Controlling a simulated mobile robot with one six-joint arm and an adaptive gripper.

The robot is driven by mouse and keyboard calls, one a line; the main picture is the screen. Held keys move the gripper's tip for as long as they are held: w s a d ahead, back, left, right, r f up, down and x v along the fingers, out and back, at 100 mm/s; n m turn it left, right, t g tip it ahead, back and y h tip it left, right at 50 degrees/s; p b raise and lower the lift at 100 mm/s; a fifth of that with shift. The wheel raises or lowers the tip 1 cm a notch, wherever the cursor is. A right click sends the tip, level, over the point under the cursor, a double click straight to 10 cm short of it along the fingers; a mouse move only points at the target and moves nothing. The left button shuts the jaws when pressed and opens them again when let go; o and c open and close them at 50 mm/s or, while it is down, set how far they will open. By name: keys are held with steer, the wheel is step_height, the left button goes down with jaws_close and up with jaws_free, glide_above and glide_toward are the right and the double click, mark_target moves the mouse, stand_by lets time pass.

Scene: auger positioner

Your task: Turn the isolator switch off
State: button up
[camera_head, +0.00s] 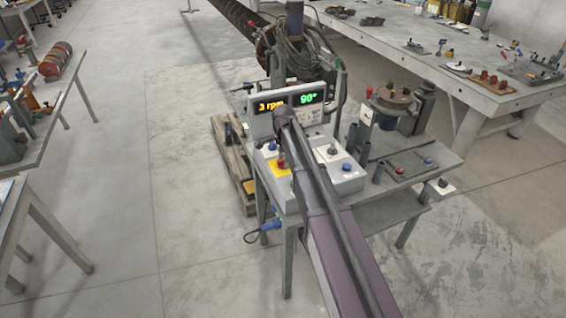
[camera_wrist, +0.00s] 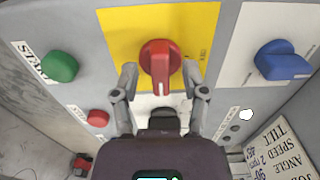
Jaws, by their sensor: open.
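The isolator switch is a red rotary knob (camera_wrist: 158,58) on a yellow plate (camera_wrist: 118,32) in the wrist view. Its raised grip points toward the bottom of the picture. My gripper (camera_wrist: 159,76) is open, with one finger to the left and one to the right of the knob's lower part. Gaps show between the fingers and the knob, and I cannot tell how high the tips are above the panel. In the head view the red knob (camera_head: 283,163) and yellow plate (camera_head: 271,168) sit beside my arm, which hides part of the panel. My fingers cannot be made out there.
A green knob (camera_wrist: 60,66) and a red button (camera_wrist: 98,118) lie left of the yellow plate. A blue knob (camera_wrist: 282,60) lies to its right, and a black control (camera_wrist: 164,119) below. The display box (camera_head: 292,105) rises behind the panel, showing 3 rpm and 90°.

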stand_by(0.3)
jaws_close()
steer(key=shift+n, duration=0.3)
steer(key=n, duration=0.7)
steer(key=shift+s+n, duration=0.1)
steer(key=shift+n, duration=0.3)
steer(key=n, duration=0.4)
steer(key=shift+n, duration=0.3)
steer(key=n, duration=0.5)
